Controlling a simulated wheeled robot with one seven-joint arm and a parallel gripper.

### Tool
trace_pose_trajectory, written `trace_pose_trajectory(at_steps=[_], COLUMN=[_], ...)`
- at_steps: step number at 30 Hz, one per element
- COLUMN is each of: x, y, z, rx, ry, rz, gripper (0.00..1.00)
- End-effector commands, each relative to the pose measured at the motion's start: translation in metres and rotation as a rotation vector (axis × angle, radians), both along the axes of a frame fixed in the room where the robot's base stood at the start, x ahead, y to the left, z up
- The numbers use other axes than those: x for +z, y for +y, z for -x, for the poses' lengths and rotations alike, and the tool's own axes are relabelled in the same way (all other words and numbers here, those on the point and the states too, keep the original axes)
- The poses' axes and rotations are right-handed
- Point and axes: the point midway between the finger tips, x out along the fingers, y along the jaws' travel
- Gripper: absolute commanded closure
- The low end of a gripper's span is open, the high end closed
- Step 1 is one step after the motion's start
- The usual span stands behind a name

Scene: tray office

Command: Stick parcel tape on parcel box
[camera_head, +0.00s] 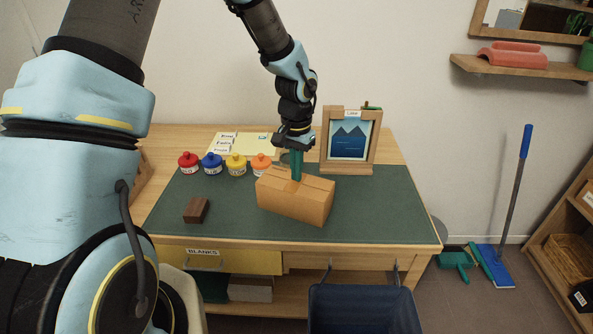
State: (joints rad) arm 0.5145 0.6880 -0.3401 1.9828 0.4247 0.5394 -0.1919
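The parcel box (298,205) is a brown cardboard box standing on the green desk mat, with a seam along its top. My gripper (297,178) points straight down over the middle of the box, its teal fingertips at or just above the top. The fingers look close together, but I cannot tell whether they are shut or grip anything. A small orange-brown patch shows on the box top by the fingertips; I cannot tell whether it is parcel tape. No tape roll can be made out clearly.
Red, blue, yellow and orange jars (236,166) stand in a row left of the box. A small brown block (197,210) lies at the mat's left. A framed mountain picture (348,143) stands behind right. A dark blue bin (364,308) is in front of the desk.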

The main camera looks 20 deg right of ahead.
Motion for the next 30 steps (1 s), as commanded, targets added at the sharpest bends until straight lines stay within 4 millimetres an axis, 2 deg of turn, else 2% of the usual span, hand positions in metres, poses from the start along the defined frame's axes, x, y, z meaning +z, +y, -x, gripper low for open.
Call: trace_pose_trajectory(at_steps=[8,30], x=[0.004,0.06], y=[0.0,0.0], z=[0.0,0.0], rx=[0.0,0.0], ry=[0.0,0.0], rz=[0.0,0.0], gripper=[1.0,1.0])
